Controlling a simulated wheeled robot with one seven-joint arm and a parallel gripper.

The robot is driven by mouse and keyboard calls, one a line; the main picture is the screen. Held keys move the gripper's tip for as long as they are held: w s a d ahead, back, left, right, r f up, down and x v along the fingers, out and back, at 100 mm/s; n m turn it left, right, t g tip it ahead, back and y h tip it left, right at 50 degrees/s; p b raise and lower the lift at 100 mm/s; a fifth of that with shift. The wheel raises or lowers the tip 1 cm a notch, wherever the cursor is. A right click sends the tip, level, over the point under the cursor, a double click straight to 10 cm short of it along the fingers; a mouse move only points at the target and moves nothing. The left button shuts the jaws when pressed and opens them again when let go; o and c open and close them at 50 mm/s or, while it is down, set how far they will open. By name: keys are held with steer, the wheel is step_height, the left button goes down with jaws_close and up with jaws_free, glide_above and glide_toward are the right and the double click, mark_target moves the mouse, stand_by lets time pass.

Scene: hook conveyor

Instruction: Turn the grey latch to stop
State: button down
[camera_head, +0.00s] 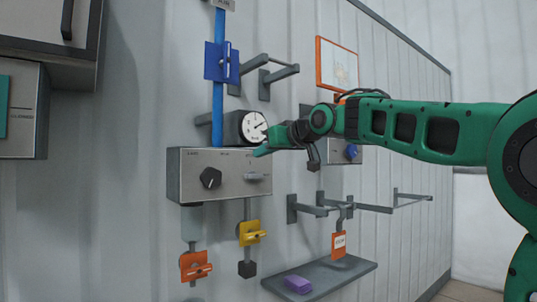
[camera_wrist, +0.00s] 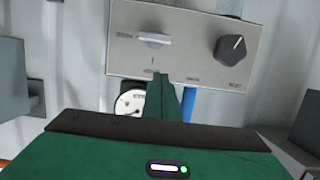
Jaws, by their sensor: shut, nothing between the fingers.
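A grey latch (camera_head: 256,176) lies flat and horizontal on the right part of a metal control box (camera_head: 228,188) on the wall. It also shows in the wrist view (camera_wrist: 155,38), on the left of the box there, where the picture is turned over. Small labels stand around it but are too small to read surely. My green gripper (camera_head: 259,152) is shut and empty at the box's top edge, just above the latch and apart from it in the picture. Its closed fingertips also show in the wrist view (camera_wrist: 163,80).
A black knob (camera_head: 211,178) sits left of the latch. A round gauge (camera_head: 254,126) stands above the box, close to my fingers. Yellow (camera_head: 250,233) and orange (camera_head: 195,265) valve handles hang below. A shelf (camera_head: 335,277) holds a purple block (camera_head: 297,284).

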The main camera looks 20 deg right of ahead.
mark_target(253, 176)
steer(key=x, duration=0.4)
steer(key=shift+s+f, duration=0.1)
steer(key=shift+f, duration=0.1)
step_height(253, 176, down, 3)
steer(key=shift+r, duration=0.15)
steer(key=shift+s+f, duration=0.1)
steer(key=shift+f, duration=0.3)
steer(key=shift+a, duration=0.2)
